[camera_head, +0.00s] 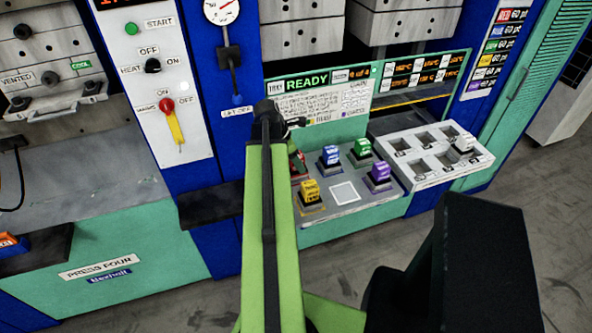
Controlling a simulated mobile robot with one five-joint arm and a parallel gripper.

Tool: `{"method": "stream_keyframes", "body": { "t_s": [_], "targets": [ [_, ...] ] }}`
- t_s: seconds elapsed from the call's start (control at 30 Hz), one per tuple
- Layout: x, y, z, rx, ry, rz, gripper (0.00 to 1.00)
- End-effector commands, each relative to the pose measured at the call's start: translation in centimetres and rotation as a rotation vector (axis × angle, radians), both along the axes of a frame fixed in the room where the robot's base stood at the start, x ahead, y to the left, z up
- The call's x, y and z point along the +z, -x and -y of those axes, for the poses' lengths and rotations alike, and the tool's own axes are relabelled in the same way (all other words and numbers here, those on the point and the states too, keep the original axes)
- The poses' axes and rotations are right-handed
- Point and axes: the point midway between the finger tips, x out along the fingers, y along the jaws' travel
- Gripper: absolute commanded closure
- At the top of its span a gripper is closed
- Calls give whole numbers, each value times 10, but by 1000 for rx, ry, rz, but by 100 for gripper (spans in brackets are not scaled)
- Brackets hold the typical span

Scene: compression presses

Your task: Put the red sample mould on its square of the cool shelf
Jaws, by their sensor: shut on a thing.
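The red sample mould (299,163) shows as a small red patch just right of my green arm, at the back left of the grey cool shelf (352,219). My arm hides most of it. My gripper (294,148) is largely hidden behind the arm's far end and is shut on the red mould. I cannot tell whether the mould touches the shelf. Blue (330,156), green (362,148), yellow (310,191) and purple (378,174) moulds stand on the shelf. A bare white square (344,192) lies between the yellow and purple ones.
A white tray (410,183) with several recesses adjoins the shelf at right and holds a white mould (464,143). A READY panel (325,95) rises behind the shelf. A dark ledge (210,207) juts out left of my arm. Open floor (520,200) lies at right.

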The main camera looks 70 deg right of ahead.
Motion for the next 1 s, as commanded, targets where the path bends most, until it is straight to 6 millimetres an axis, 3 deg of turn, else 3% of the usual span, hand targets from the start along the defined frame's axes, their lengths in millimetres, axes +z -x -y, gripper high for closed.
{"method": "stream_keyframes", "body": {
  "t_s": [0.03, 0.43, 0.47, 0.5, 0.63, 1.0],
  "targets": [
    [-13, 0, 0, 0, 1, -1, 100],
    [-14, 1, 0, -1, 1, -1, 100],
    [-14, 0, 0, -1, 0, 0, 41],
    [-13, 1, 0, -1, 0, 0, 36],
    [-13, 1, 0, -1, 0, 0, 20],
    [-9, 1, 0, -1, 0, 0, 20]
  ]
}}
